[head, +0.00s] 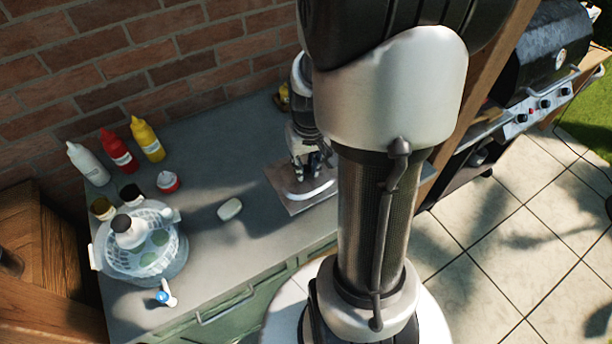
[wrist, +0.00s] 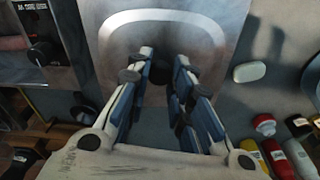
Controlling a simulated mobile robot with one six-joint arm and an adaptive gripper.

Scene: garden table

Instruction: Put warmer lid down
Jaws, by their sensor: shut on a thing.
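The warmer lid (head: 284,184) is a flat, square, silver metal plate with a raised rounded border. It lies under my gripper (head: 312,166) near the counter's front edge in the head view. In the wrist view the lid (wrist: 122,35) fills the upper middle. My gripper (wrist: 160,85) is shut on the lid's dark handle, which mostly hides between the fingers. The lid looks about level; I cannot tell whether it touches the counter. A metal box with a label and a black knob (wrist: 42,54), maybe the warmer, stands at the wrist view's upper left.
A grey counter (head: 225,175) runs along a brick wall. A white oval object (head: 230,209) lies left of the lid, with clear counter between. White, red and yellow bottles (head: 148,139) and a bowl with a strainer (head: 170,258) stand further left. A grill (head: 545,60) is at right.

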